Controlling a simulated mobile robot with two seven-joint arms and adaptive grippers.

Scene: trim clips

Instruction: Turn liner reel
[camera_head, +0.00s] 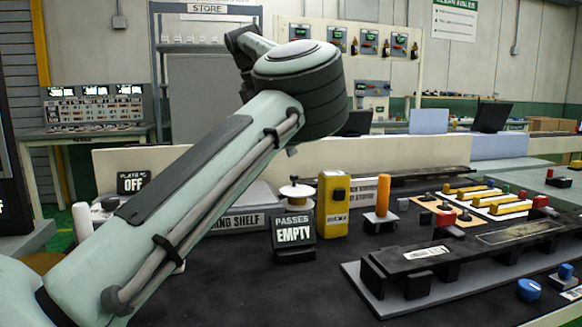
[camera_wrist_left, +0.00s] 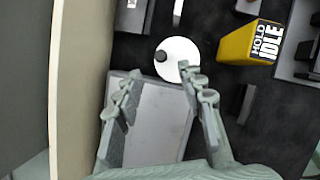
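The liner reel appears to be the white disc with a small dark knob off its centre; in the left wrist view the reel (camera_wrist_left: 178,58) lies just beyond my fingertips. In the head view the reel (camera_head: 296,191) stands on the dark bench behind the sign reading PASSES EMPTY (camera_head: 293,236). My left gripper (camera_wrist_left: 162,74) is open, with nothing between its fingers. Its right fingertip overlaps the reel's edge in the picture; I cannot tell whether they touch. In the head view my left arm hides its own gripper. My right gripper is in neither view.
A yellow box (camera_head: 333,205), reading HOLD IDLE in the left wrist view (camera_wrist_left: 250,42), stands right of the reel. An orange post (camera_head: 383,195) is further right. A grey shelf (camera_wrist_left: 158,125) lies below my fingers. A cream wall (camera_wrist_left: 80,80) runs along their left.

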